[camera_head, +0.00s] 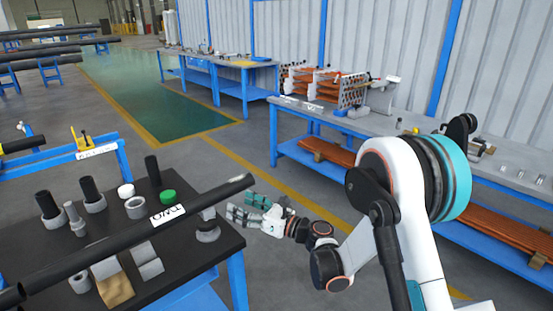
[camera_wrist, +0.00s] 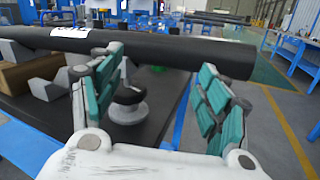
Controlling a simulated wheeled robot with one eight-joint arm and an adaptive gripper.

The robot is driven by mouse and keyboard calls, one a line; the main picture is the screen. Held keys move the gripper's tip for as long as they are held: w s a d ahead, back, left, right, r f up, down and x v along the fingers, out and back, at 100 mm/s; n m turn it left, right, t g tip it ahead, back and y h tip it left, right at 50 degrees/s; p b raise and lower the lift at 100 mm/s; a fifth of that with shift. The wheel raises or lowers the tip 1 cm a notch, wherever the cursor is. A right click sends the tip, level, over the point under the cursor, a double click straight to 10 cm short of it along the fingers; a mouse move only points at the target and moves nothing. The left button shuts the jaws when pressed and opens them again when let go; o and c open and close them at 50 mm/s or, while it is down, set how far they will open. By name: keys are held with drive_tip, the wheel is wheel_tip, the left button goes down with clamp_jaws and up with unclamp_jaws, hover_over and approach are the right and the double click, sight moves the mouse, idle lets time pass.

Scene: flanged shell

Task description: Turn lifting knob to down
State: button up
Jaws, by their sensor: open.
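A dark round knob (camera_wrist: 129,95) on a grey base stands on the black table under a long black pipe (camera_wrist: 150,48), seen between my fingers in the wrist view. In the head view the grey support (camera_head: 207,226) is under the right end of the pipe (camera_head: 130,235); the knob's own shape is hard to make out there. My gripper (camera_head: 243,208) is just right of the support, beyond the table edge. In the wrist view my gripper (camera_wrist: 160,66) has its teal-padded fingers spread apart, with nothing held. Whether the knob is up or down cannot be told.
The black table (camera_head: 190,262) also holds grey fittings, dark cylinders, a green cap (camera_head: 168,196) and a tan block (camera_head: 115,288). The pipe crosses above the knob. A long workbench (camera_head: 450,160) stands at the back right. Open floor lies between.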

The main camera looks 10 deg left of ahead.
drive_tip(key=w+d+r+m+t+h, duration=0.1)
drive_tip(key=w+d+r+m+t, duration=0.1)
drive_tip(key=r, duration=0.5)
drive_tip(key=w+d+r+m+t+h, duration=0.2)
drive_tip(key=w+d+r+m+t, duration=0.1)
drive_tip(key=d+r+m+t, duration=0.2)
drive_tip(key=shift+w+d+r+m, duration=0.15)
drive_tip(key=shift+d+r+m, duration=0.85)
drive_tip(key=shift+m, duration=0.6)
drive_tip(key=shift+c, duration=0.6)
